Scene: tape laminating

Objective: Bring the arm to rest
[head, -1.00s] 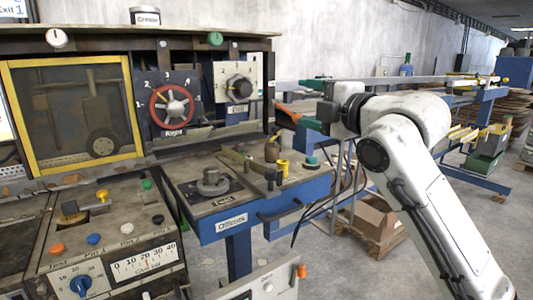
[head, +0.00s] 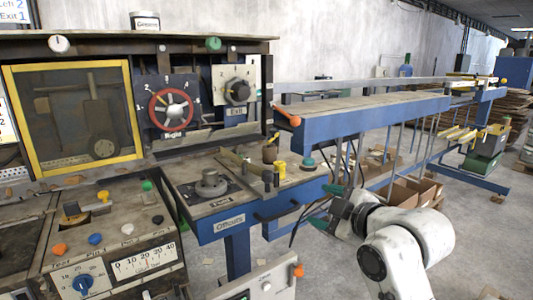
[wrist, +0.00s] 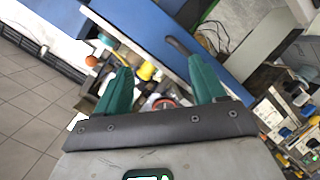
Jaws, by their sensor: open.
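My gripper (head: 338,208) is in the lower right of the head view, low beside the right end of the machine's blue front. My white arm (head: 410,240) folds down toward the bottom edge there. In the wrist view the two green fingers of my gripper (wrist: 160,82) stand wide apart, with nothing held between them. Beyond the fingers a yellow knob (wrist: 146,70) and a blue beam (wrist: 150,25) show.
The machine fills the left, with a red handwheel (head: 172,108), an Offsets panel (head: 230,222) and a yellow-framed window (head: 137,120). A long blue conveyor (head: 375,119) runs back on the right. Cardboard boxes (head: 405,193) stand below it.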

